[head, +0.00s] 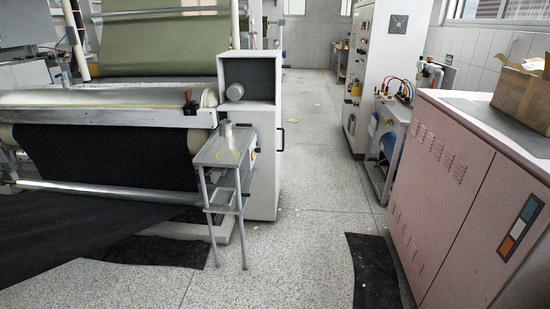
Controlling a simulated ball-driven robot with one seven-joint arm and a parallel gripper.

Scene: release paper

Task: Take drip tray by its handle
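I cannot make out a drip tray or its handle with certainty in the head view. A small grey metal stand (216,152) with thin legs and a lower shelf stands at the centre left. A short metal cup (226,128) stands upright on its top. Behind the stand is a white cabinet (265,170) with a small dark handle (282,138) on its side. A dark recess (258,76) in the cabinet's upper front has a grey cylinder (235,92) at its lower left. My gripper is not in view.
A fabric machine with a black roll (105,160) fills the left. A pink cabinet (450,180) bearing a cardboard box (525,90) stands at the right. A dark mat (374,272) lies before it. The speckled floor (305,200) between is mostly open.

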